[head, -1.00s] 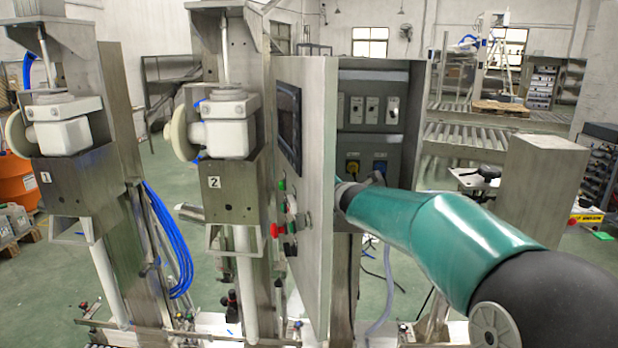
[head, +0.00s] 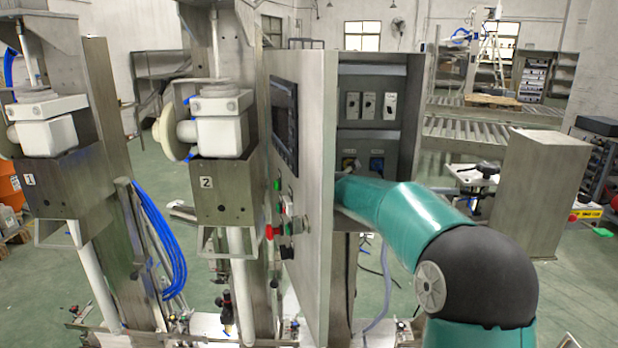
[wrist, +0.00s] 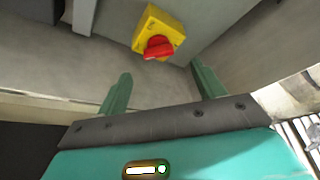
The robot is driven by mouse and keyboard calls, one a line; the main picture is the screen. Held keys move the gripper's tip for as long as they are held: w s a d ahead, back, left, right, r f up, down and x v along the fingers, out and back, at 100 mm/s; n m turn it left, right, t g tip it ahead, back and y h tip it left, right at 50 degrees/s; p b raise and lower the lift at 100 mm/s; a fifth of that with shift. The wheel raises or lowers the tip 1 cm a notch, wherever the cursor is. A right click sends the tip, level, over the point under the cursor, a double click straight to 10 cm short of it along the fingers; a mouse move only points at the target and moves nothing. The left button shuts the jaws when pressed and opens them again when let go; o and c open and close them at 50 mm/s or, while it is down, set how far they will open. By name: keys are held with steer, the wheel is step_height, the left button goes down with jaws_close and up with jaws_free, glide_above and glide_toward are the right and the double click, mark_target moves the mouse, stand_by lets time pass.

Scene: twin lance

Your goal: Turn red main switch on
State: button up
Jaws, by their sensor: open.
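The red main switch (wrist: 158,48) is a red rotary knob on a yellow plate (wrist: 150,22), fixed to the grey inner wall of the cabinet. In the wrist view it is at the top centre, ahead of my fingertips. My gripper (wrist: 160,70) is open and empty, one green finger on each side below the switch, with a gap between them and the knob. There the open cabinet door and my teal forearm hide my gripper and most of the switch.
The open metal cabinet door (head: 310,200) carries a screen (head: 284,122) and several buttons, one red (head: 269,232). Inside the cabinet are breakers (head: 368,104) and a blue socket (head: 377,165). A metal box (head: 543,195) stands right of my arm. Cabinet walls flank my fingers.

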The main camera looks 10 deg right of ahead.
steer(key=x, duration=0.5)
steer(key=shift+w+a, duration=0.15)
steer(key=shift+w, duration=0.25)
steer(key=c, duration=1)
